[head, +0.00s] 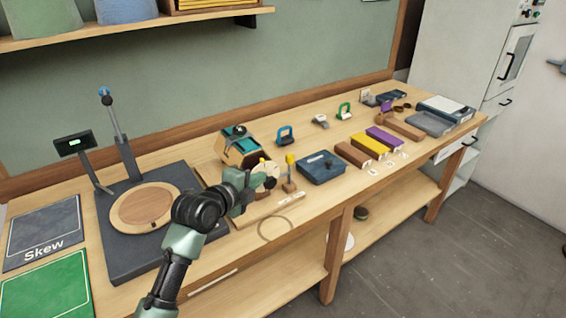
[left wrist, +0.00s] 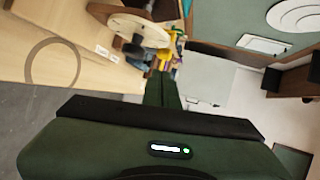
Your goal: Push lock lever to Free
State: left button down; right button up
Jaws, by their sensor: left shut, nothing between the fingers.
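My left gripper (head: 243,190) is shut and empty, in front of a pale round wooden wheel (head: 268,168). Its fingers also show in the left wrist view (left wrist: 163,92), below the wheel (left wrist: 140,28). Just right of the wheel stands a yellow-topped upright lever (head: 290,160) on a small wooden base. A small white label strip (head: 291,198) lies in front of it; its text is too small to read. I cannot tell for certain that this is the lock lever, or whether the gripper touches it. My right gripper is not in view.
A dark base with a round wooden turntable (head: 146,206) lies left of my arm. A blue lidded box (head: 320,167) and brown, yellow and purple blocks (head: 370,146) stand to the right. A thin ring (head: 275,229) lies near the bench's front edge.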

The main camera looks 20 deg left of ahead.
pick_arm(q)
jog(key=p, duration=0.4)
send_near(287, 160)
jog(key=x, duration=0.6)
jog(key=shift+w+d, duration=0.1)
jog(key=shift+w, duration=0.15)
jog(key=shift+w, duration=0.1)
